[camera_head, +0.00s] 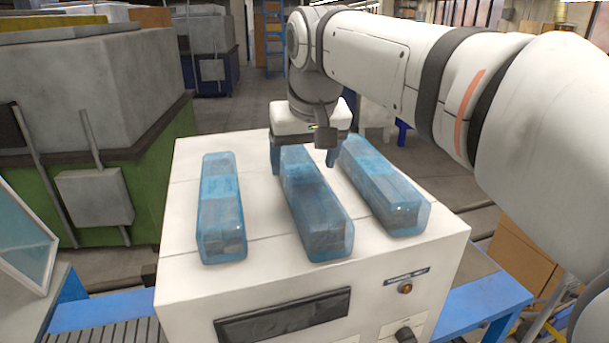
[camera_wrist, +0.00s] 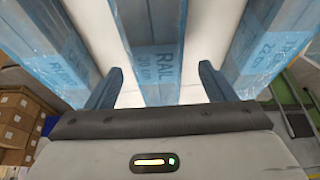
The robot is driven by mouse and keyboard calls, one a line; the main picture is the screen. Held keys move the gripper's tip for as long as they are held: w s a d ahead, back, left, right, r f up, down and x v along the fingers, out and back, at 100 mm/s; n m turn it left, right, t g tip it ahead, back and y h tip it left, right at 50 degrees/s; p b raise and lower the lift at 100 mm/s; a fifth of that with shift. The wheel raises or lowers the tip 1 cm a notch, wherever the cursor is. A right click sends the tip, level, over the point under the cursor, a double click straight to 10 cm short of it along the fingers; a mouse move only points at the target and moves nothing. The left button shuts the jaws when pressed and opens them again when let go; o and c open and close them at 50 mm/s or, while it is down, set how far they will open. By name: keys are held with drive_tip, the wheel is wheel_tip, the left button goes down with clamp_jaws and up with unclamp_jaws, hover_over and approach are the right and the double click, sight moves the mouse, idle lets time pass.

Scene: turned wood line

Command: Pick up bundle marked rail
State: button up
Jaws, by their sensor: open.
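Three blue film-wrapped bundles lie side by side on a white cabinet top. The middle bundle (camera_head: 318,205) carries a label reading RAIL, seen in the wrist view (camera_wrist: 160,65). The left bundle (camera_head: 221,205) and the right bundle (camera_head: 385,187) stand apart from it. In the wrist view, the left-hand bundle (camera_wrist: 50,50) has a label that seems to read RAIL; the right-hand bundle's label (camera_wrist: 265,50) is unclear. My gripper (camera_head: 303,160) is open at the middle bundle's far end. Its fingers (camera_wrist: 158,85) lie either side of that bundle; contact cannot be told.
The white cabinet (camera_head: 180,290) has a dark slot and knobs on its front. A blue frame with rollers (camera_head: 110,325) is below. A green and grey machine (camera_head: 100,190) stands left. Cardboard boxes (camera_head: 520,258) stand right. Narrow gaps separate the bundles.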

sight(303, 174)
drive_tip(key=shift+w+f, duration=0.15)
drive_tip(key=shift+f, duration=0.35)
drive_tip(key=x, duration=0.2)
drive_tip(key=p+x, duration=0.1)
drive_tip(key=x, duration=0.1)
drive_tip(key=shift+w+f, duration=0.25)
drive_tip(key=shift+w, duration=0.3)
drive_tip(key=shift+f, duration=0.35)
drive_tip(key=shift+w, duration=0.1)
drive_tip(key=c, duration=1.4)
drive_tip(key=shift+r, duration=0.15)
